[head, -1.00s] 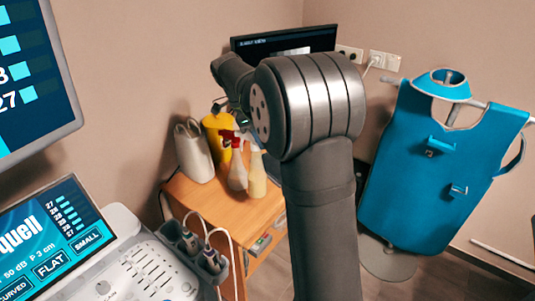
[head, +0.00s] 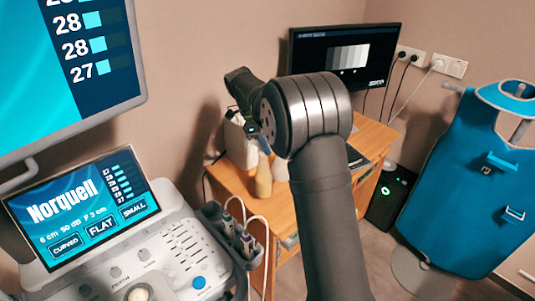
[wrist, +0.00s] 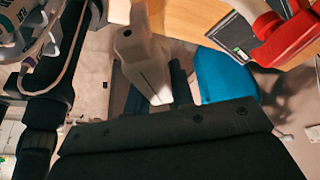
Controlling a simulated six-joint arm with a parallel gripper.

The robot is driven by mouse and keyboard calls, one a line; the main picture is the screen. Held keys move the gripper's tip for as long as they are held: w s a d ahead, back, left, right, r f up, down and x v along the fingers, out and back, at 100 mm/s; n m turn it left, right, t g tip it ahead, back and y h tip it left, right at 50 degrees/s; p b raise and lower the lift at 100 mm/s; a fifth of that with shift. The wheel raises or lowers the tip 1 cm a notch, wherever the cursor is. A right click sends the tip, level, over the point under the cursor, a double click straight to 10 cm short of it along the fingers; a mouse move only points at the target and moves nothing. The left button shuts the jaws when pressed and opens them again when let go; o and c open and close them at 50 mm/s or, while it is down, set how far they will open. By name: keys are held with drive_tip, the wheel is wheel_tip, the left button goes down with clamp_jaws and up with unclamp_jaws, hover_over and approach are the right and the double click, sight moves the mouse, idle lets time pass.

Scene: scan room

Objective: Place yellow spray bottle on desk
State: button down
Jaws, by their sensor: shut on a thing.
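The yellow spray bottle (head: 264,178) is a pale yellow body on the wooden desk (head: 235,181) in the head view, just under my wrist. My gripper (head: 252,130) is at its upper part, shut on it; the fingers and the exact grip are largely hidden by my arm. I cannot tell whether the bottle's base touches the desk. In the wrist view a red spray trigger (wrist: 288,40) shows large at the right; which bottle it belongs to is unclear.
A white container (head: 238,146) stands on the desk left of the bottle. A monitor (head: 345,60) stands at the back. The ultrasound console (head: 150,262) is at front left, and a blue apron (head: 460,180) hangs at right.

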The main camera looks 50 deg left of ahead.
drive_tip(key=shift+f, duration=1.95)
drive_tip(key=c, duration=1.3)
unclamp_jaws()
drive_tip(key=shift+o, duration=0.2)
drive_tip(key=v, duration=1.2)
